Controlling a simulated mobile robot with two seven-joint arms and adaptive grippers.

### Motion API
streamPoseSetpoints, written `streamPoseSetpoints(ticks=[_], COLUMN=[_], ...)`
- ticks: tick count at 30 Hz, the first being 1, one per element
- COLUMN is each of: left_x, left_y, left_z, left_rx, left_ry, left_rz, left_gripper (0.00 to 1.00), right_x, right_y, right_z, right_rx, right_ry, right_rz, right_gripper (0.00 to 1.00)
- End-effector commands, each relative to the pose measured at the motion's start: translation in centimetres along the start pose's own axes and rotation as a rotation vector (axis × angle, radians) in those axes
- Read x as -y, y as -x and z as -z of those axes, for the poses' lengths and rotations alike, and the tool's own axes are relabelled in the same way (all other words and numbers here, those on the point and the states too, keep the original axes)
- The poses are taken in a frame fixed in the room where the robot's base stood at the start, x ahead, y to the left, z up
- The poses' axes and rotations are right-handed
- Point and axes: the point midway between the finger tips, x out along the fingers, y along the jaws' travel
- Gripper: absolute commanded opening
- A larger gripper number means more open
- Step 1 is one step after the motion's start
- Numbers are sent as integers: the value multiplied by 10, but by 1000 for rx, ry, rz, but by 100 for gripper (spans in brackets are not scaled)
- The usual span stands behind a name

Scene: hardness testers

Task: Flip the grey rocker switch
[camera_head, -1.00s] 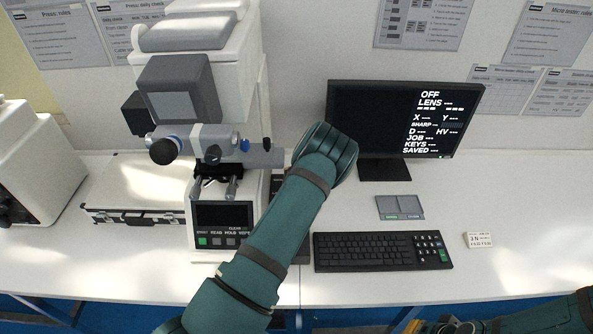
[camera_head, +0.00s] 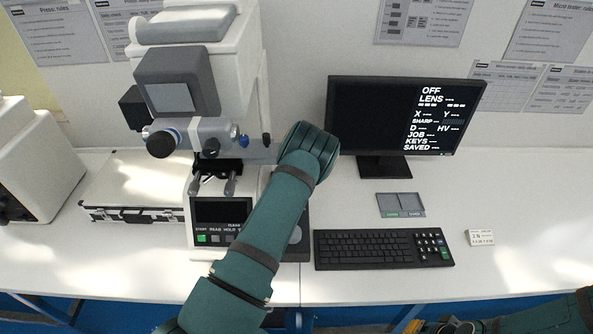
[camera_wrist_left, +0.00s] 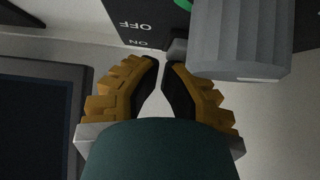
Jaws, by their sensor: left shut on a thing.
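The grey rocker switch (camera_wrist_left: 178,48) shows at the top of the left wrist view, on a dark panel (camera_wrist_left: 138,22) beside upside-down OFF and ON labels. My left gripper (camera_wrist_left: 161,64) is shut, with its yellow-backed fingers close together and its tips at the switch's lower left edge. The exact contact between tips and switch is hard to see. In the head view my left arm hides this gripper and the switch.
A large grey ridged knob (camera_wrist_left: 240,42) stands right beside the switch, close to my right-hand finger. The hardness tester (camera_head: 212,125) is left of my arm. The monitor (camera_head: 375,110), keyboard (camera_head: 375,250) and small grey pad (camera_head: 400,204) are to its right. The right bench is mostly clear.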

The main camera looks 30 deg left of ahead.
Motion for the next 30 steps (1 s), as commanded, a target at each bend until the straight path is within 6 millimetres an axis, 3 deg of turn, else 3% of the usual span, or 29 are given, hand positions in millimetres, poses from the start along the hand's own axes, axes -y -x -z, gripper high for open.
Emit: streamPoseSetpoints(ticks=[3, 6, 30], left_x=[0, 0, 0], left_y=[-8, -4, 11], left_z=[-5, -2, -8], left_rx=[21, 22, 19], left_ry=[1, -2, -3], left_rz=[-1, 0, -1], left_gripper=[0, 0, 0], right_x=[-8, -5, -4], right_y=[-24, -16, -11], right_z=[-4, -2, -2], right_rx=[1, 0, 0], right_ry=[0, -1, -1], right_rz=[-3, -3, -3], right_gripper=[0, 0, 0])
